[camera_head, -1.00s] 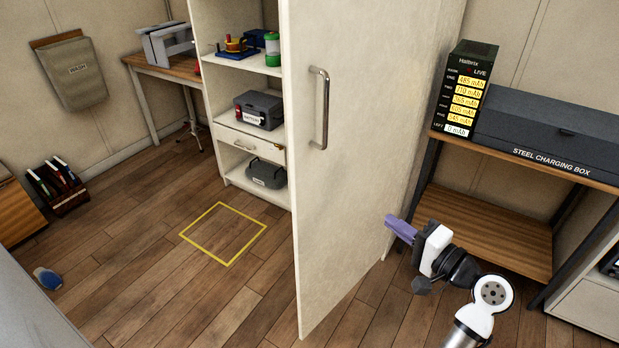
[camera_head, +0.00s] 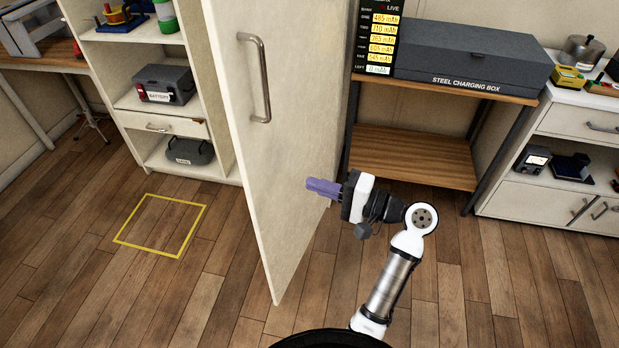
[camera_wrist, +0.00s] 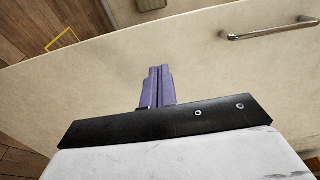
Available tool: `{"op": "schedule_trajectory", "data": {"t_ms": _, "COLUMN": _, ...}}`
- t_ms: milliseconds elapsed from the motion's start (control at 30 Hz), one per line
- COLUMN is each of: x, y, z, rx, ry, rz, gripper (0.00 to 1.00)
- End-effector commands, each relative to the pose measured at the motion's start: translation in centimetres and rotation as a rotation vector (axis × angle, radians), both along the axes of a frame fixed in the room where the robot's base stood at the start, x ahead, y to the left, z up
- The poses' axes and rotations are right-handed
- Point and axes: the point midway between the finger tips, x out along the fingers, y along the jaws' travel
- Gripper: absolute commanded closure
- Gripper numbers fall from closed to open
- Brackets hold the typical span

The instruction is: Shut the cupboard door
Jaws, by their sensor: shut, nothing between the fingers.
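The cream cupboard door (camera_head: 285,150) stands wide open, hinged on the cupboard's right side and swung out into the room. Its metal bar handle (camera_head: 262,80) faces my side; the handle also shows at the upper right in the wrist view (camera_wrist: 270,31). The open cupboard (camera_head: 222,150) shows its shelves to the left of the door. My gripper (camera_head: 312,187), with purple fingers, is shut and empty. It is to the right of the door, low on it and below the handle. In the wrist view the fingers (camera_wrist: 160,72) point at the door panel; I cannot tell whether they touch it.
A battery case (camera_head: 165,84), a drawer (camera_head: 160,124) and a grey case (camera_head: 190,151) are inside the cupboard. A yellow floor square (camera_head: 160,225) lies clear before it. A rack with a steel charging box (camera_head: 470,58) stands right of the door. Open floor lies in front.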

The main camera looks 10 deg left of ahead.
Motion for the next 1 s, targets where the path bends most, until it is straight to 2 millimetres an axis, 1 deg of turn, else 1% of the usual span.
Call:
{"op": "schedule_trajectory", "data": {"t_ms": 33, "x": 0.2, "y": 1.1, "z": 0.3, "rx": 0.000, "ry": 0.002, "rz": 0.004, "gripper": 1.00}}
{"op": "schedule_trajectory", "data": {"t_ms": 100, "x": 0.5, "y": 2.7, "z": 0.3, "rx": 0.000, "ry": 0.002, "rz": 0.006, "gripper": 1.00}}
{"op": "schedule_trajectory", "data": {"t_ms": 300, "x": 1.4, "y": 6.8, "z": 0.3, "rx": 0.000, "ry": 0.001, "rz": 0.005, "gripper": 1.00}}
{"op": "schedule_trajectory", "data": {"t_ms": 400, "x": 1.8, "y": 8.5, "z": 0.3, "rx": 0.000, "ry": 0.001, "rz": 0.004, "gripper": 1.00}}
{"op": "schedule_trajectory", "data": {"t_ms": 500, "x": 2.2, "y": 9.9, "z": 0.2, "rx": 0.000, "ry": 0.002, "rz": 0.002, "gripper": 1.00}}
{"op": "schedule_trajectory", "data": {"t_ms": 600, "x": 2.4, "y": 10.7, "z": 0.2, "rx": 0.000, "ry": 0.000, "rz": 0.002, "gripper": 1.00}}
{"op": "schedule_trajectory", "data": {"t_ms": 700, "x": 2.5, "y": 11.1, "z": 0.1, "rx": 0.000, "ry": 0.000, "rz": -0.001, "gripper": 1.00}}
{"op": "schedule_trajectory", "data": {"t_ms": 1000, "x": 2.5, "y": 11.2, "z": 0.0, "rx": 0.000, "ry": 0.000, "rz": -0.001, "gripper": 1.00}}
